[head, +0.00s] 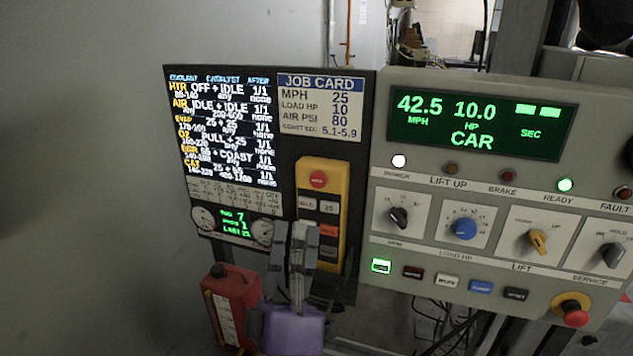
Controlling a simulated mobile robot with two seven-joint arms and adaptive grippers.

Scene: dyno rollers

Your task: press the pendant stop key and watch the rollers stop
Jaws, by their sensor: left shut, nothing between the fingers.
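The yellow pendant (340,175) hangs on the dark board, with a round red key (318,179) at its top. The console display (480,122) reads 42.5 MPH, 10.0 HP and CAR. The rollers and my right gripper are not in view.
The grey console (450,185) fills the right, with several knobs, a button row and a red mushroom button (575,318). Its ready lamp (565,185) glows green. A job card (320,105) is above the pendant. A red box (232,300) stands left of my gripper.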

